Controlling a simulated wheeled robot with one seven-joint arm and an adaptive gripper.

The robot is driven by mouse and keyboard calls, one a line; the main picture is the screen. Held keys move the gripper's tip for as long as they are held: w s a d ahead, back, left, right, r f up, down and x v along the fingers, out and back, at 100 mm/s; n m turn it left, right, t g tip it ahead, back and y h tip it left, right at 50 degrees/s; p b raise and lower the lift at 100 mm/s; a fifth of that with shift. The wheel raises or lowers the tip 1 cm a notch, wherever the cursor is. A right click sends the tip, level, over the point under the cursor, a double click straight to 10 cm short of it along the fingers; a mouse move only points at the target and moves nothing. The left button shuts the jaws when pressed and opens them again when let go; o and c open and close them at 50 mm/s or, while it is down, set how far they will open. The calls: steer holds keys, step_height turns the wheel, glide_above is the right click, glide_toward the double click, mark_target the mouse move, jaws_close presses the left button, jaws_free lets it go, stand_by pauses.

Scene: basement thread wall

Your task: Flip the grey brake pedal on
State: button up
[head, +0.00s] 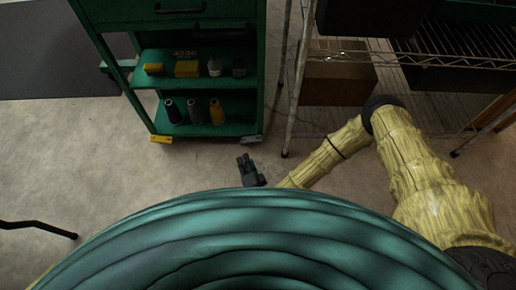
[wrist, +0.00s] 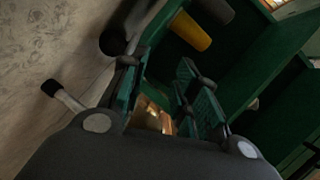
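The grey brake pedal (head: 250,139) is at the lower right front corner of the green cart (head: 205,130), close to the floor. It is small, and I cannot tell its tilt. My gripper (head: 244,159) is low over the floor, just in front of the pedal and apart from it in the head view. In the wrist view my gripper (wrist: 160,75) has its two green-dark fingers spread, with a gap between them. I cannot clearly make out the pedal in the wrist view.
A yellow pedal (head: 161,139) is at the cart's left front corner. A wire rack's post (head: 292,100) stands right of the cart. Bare floor (head: 100,155) lies in front and left.

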mark_target(258, 141)
steer(key=w+d+f+m+t+h+b, duration=0.3)
steer(key=w+d+f+m+h+b, duration=0.15)
steer(key=f+b, duration=0.2)
steer(key=shift+m, duration=0.25)
steer(key=shift+w+d+f+b, duration=0.15)
steer(key=shift+w+b, duration=0.9)
steer(key=shift+w, duration=1.55)
steer(key=shift+w+a+f+b, duration=0.1)
steer(key=shift+w+f+b, duration=0.15)
steer(key=shift+w+b, duration=1.6)
steer(key=shift+w+p, duration=0.75)
steer(key=shift+p, duration=0.05)
jaws_close()
